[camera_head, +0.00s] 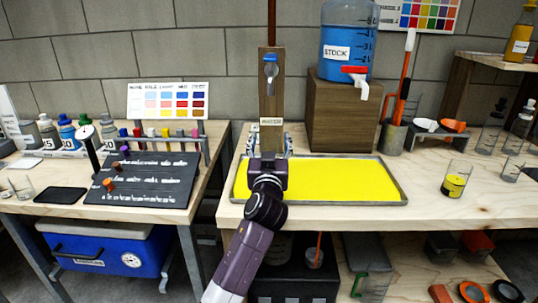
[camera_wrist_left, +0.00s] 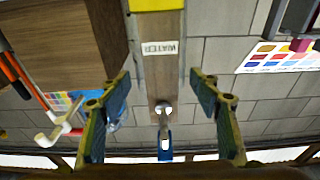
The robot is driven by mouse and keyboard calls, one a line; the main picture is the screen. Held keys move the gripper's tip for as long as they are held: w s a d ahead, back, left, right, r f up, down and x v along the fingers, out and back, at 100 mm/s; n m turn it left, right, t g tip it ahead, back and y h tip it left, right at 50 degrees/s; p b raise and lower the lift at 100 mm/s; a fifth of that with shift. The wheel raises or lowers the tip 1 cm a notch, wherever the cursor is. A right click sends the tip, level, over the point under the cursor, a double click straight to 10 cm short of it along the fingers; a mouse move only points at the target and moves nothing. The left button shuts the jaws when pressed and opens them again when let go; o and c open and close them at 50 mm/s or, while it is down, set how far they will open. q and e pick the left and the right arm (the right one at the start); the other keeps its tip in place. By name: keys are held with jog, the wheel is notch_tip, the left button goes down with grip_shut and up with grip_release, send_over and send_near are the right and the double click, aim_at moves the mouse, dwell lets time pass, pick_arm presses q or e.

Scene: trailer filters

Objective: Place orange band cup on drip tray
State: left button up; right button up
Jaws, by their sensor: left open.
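The drip tray (camera_head: 405,198) is a wide shallow tray with a grey rim and a yellow inside, lying on the right-hand bench. My left gripper (camera_head: 270,140) is over the tray's left back part, in front of a wooden post (camera_head: 271,88). In the left wrist view my left gripper (camera_wrist_left: 163,118) is open, its two fingers wide apart with nothing held between them. The post, its WATER label and a blue-handled tap (camera_wrist_left: 164,130) show upside down between the fingers, beyond them. I cannot make out a cup with an orange band. My right gripper is not in view.
A blue STOCK tank (camera_head: 347,50) with a red-handled tap stands on a wooden block (camera_head: 344,112) behind the tray. A glass with yellow contents (camera_head: 456,180) stands right of the tray. A dark mat (camera_head: 150,178) and small clear cups are on the left bench.

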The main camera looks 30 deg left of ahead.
pick_arm(q)
jog(key=v, duration=1)
